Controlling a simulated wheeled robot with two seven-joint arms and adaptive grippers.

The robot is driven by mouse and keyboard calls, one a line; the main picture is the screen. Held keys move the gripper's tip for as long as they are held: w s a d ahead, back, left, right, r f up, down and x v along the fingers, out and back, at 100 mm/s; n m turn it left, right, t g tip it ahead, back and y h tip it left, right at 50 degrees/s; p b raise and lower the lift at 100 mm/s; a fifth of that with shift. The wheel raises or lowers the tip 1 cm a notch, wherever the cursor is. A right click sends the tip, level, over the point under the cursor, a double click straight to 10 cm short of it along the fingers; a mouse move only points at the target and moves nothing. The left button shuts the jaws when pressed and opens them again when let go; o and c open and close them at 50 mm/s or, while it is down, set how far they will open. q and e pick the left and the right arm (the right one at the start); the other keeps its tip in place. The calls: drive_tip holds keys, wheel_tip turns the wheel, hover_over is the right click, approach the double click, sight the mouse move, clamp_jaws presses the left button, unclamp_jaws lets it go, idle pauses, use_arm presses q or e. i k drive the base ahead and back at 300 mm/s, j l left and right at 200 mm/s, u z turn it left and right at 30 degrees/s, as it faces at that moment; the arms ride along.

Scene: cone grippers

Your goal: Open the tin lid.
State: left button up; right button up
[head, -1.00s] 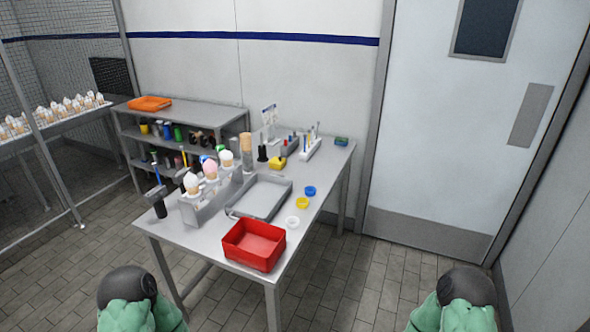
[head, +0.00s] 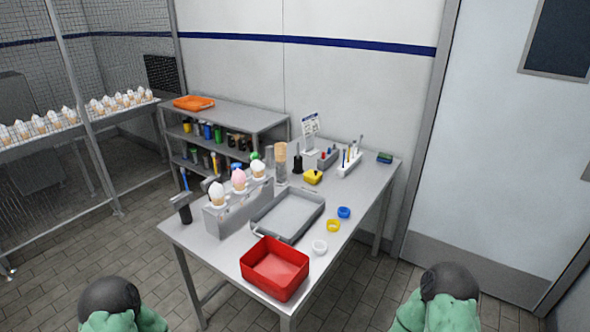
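A grey, shallow rectangular metal tin or tray (head: 262,229) lies on the steel table, with a small wire loop at its near left corner. Its flat grey inside face sits within a raised rim, and I cannot tell whether that face is a lid or an open bottom. No other thing is clearly a lidded tin. Only green and dark parts of my two arms show at the bottom edge, short of the table. Neither gripper is in view.
The steel table (head: 345,237) holds a red bin (head: 275,268) at its near edge, a cone rack (head: 222,220) left of the tin, and white (head: 320,247), yellow (head: 333,226) and blue (head: 344,212) rings at right. A shelf unit (head: 262,120) stands behind left.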

sight(312, 175)
drive_tip(key=i+l+u, duration=0.15)
drive_tip(key=u, duration=0.2)
drive_tip(key=i+l+u, duration=0.1)
drive_tip(key=l+u, duration=0.3)
drive_tip(key=i+l+u, duration=0.1)
drive_tip(key=l, duration=0.5)
drive_tip(key=i+l+u, duration=0.1)
drive_tip(key=l, duration=0.55)
drive_tip(key=i+l+u, duration=0.1)
drive_tip(key=l, duration=0.55)
drive_tip(key=i+l+u, duration=0.1)
drive_tip(key=l, duration=0.55)
drive_tip(key=i, duration=0.1)
